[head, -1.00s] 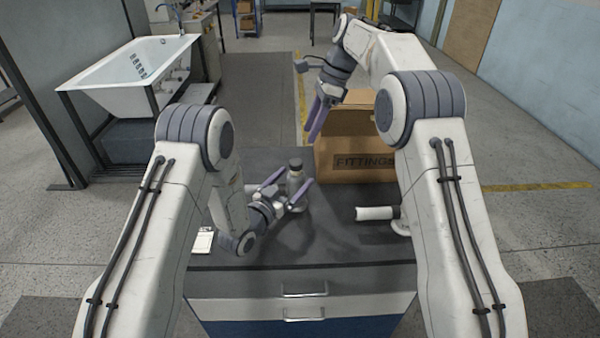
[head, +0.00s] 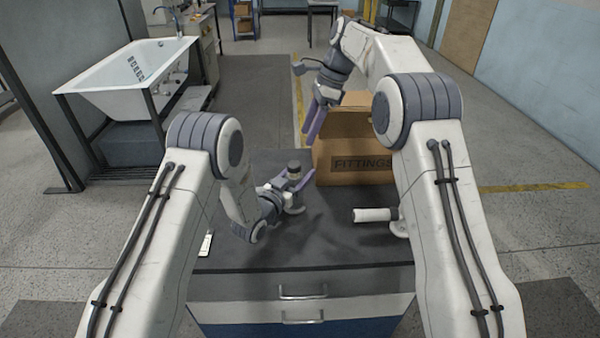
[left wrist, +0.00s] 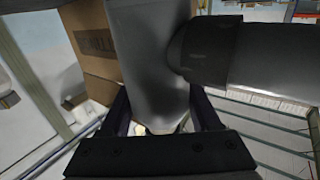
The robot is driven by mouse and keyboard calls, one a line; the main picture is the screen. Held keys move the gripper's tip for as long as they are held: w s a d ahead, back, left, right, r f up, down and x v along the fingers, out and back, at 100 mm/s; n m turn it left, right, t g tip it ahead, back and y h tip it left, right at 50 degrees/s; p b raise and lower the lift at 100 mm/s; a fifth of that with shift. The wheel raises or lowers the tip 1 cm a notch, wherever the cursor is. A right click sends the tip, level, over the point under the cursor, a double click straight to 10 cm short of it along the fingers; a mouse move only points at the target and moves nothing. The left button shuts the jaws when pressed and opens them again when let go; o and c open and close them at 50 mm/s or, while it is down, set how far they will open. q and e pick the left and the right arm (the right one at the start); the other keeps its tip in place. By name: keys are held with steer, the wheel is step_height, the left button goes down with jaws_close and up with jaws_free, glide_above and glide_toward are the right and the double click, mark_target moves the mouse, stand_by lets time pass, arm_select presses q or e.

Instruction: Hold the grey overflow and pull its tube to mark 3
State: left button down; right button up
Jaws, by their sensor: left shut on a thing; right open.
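The grey overflow (head: 295,203) stands on the dark bench top with a dark collar at its top in the head view. My left gripper (head: 297,180) is shut on its body. In the left wrist view the smooth grey body (left wrist: 150,55) sits between the fingers of my left gripper (left wrist: 162,105). A dark collar (left wrist: 207,50) and a grey tube (left wrist: 275,60) extend to the right there. I can make out no marks on the tube. My right gripper (head: 317,121) is open and empty, raised in front of the cardboard box, apart from the overflow.
A cardboard box labelled FITTINGS (head: 345,163) stands at the back of the bench. A white fitting (head: 375,214) lies on the right, partly behind my right arm. A white card (head: 205,245) lies at the left edge. The bench's front middle is clear.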

steer(key=shift+o, duration=0.9)
steer(key=shift+s+f, duration=0.15)
steer(key=shift+f, duration=0.05)
steer(key=s+a+f+g+y, duration=0.1)
steer(key=s+f+g+y, duration=0.1)
steer(key=s+f+y, duration=0.15)
steer(key=m+t+y, duration=0.8)
steer(key=t, duration=0.4)
glide_toward(288, 163)
steer(key=shift+t+h, duration=0.25)
steer(key=shift+t, duration=0.05)
steer(key=x, duration=1.1)
steer(key=shift+w+a+f, duration=0.25)
steer(key=shift+w+f, duration=0.05)
jaws_close()
